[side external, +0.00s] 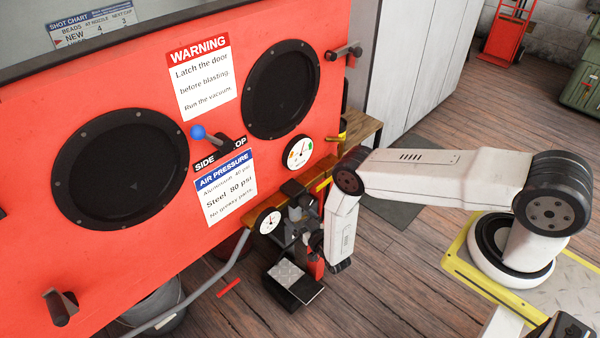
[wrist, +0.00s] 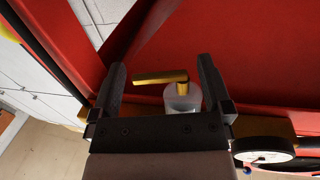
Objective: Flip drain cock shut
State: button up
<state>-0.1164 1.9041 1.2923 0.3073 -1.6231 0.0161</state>
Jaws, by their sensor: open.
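The drain cock shows in the wrist view as a brass-yellow lever (wrist: 160,77), lying crosswise and bending at its right end into a short stem. The stem meets a clear, whitish bowl (wrist: 183,98). My gripper (wrist: 161,66) is open, with one black finger on each side of the lever. The drain cock cannot be made out there.
The red blasting cabinet (side external: 170,95) stands close behind my gripper. A yellow-brown rail (side external: 258,212) and a round gauge (side external: 268,222) are beside it; another gauge (side external: 299,152) is above. A pedal (side external: 294,283) stands below. The wooden floor (side external: 400,290) at the right front is clear.

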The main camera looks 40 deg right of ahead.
jog(key=c, duration=1.2)
jog(key=shift+s+m+h, duration=0.15)
jog(key=shift+m+h, duration=0.45)
jog(key=shift+h, duration=0.3)
jog(key=shift+s+a+m+g+h, duration=0.2)
jog(key=shift+m+g+h, duration=0.95)
jog(key=shift+h, duration=0.55)
jog(key=shift+s+a+m+g+h, duration=0.1)
jog(key=shift+s+m+g+h, duration=0.1)
jog(key=shift+m+g+h, duration=1.05)
jog(key=shift+s+a+f+m+g+h, duration=0.1)
jog(key=shift+s+m+g+h, duration=0.05)
jog(key=shift+m+g+h, duration=1.15)
jog(key=shift+s+a+m+g+h, duration=0.1)
jog(key=shift+s+m+g+h, duration=0.05)
jog(key=shift+m+g+h, duration=1.15)
jog(key=shift+s+a+m+g+h, duration=0.1)
jog(key=shift+m+g+h, duration=0.6)
jog(key=shift+g, duration=0.8)
jog(key=o, duration=1.2)
